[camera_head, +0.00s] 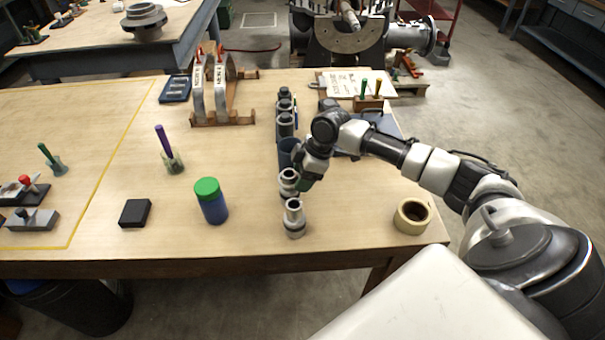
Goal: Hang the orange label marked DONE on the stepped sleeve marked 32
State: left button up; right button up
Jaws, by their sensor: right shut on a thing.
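A row of grey metal stepped sleeves runs from the back to the front of the table, and the nearest sleeve (294,218) stands upright near the front edge. Another sleeve (289,182) stands just behind it. The numbers on the sleeves are too small to read, so I cannot tell which is 32. My right gripper (304,184) is low beside this second sleeve, on its right. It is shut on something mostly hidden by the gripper. I cannot make out the orange DONE label. My left gripper is out of view.
A blue jar with a green lid (210,201), a black block (135,213) and a purple marker in a holder (170,150) stand left of the row. A tape roll (412,216) lies near the right corner. A wooden rack (222,120) stands at the back.

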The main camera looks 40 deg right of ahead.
jog(key=shift+f+b, duration=0.45)
jog(key=shift+f, duration=0.6)
jog(key=o, duration=1.1)
jog(key=shift+c, duration=0.2)
notch_tip(320, 180, up, 8)
jog(key=p, duration=0.8)
